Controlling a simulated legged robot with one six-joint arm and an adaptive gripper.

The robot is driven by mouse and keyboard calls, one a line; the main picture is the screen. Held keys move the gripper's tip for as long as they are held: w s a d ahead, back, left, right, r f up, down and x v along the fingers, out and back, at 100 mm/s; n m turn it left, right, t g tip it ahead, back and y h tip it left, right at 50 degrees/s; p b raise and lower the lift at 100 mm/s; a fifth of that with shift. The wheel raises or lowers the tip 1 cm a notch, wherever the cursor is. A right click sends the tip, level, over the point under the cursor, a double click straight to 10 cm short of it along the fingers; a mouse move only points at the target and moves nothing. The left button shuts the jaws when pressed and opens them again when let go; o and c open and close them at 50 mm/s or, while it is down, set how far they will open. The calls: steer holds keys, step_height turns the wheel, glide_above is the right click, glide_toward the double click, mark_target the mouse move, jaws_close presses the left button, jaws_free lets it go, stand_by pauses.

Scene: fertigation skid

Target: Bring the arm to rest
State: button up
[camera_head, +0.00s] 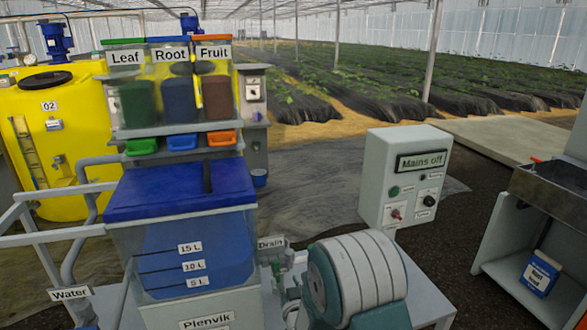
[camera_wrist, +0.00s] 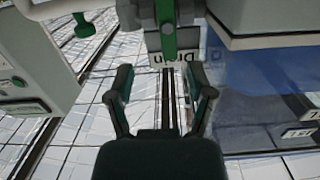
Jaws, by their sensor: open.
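My gripper (camera_wrist: 161,78) shows in the wrist view with its two dark fingers spread and nothing between them. A green valve handle (camera_wrist: 168,32) and the partly covered drain label (camera_wrist: 162,61) are just beyond the fingertips. Whether a fingertip touches them I cannot tell.
The blue-lidded tank (camera_head: 182,190) stands at left, and also shows at right in the wrist view (camera_wrist: 265,90). A pump (camera_head: 358,275) is right of the drain. A control box reading Mains off (camera_head: 402,180) stands behind. A sink bench (camera_head: 550,185) is at far right.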

steer(key=s+d+r+m+g+h, duration=0.1)
steer(key=s+d+r+g, duration=0.3)
steer(key=r, duration=0.3)
steer(key=s+d+r+g+h, duration=0.1)
steer(key=s+d+r+h, duration=0.1)
steer(key=s+d+r, duration=0.45)
steer(key=s+d+r+g, duration=0.2)
steer(key=s+r+g, duration=0.1)
steer(key=s, duration=0.8)
steer(key=s+d+r+m+g+h, duration=0.1)
steer(key=s+d+r+g, duration=0.2)
steer(key=s, duration=0.9)
steer(key=shift+s+d, duration=0.2)
steer(key=shift+s, duration=0.05)
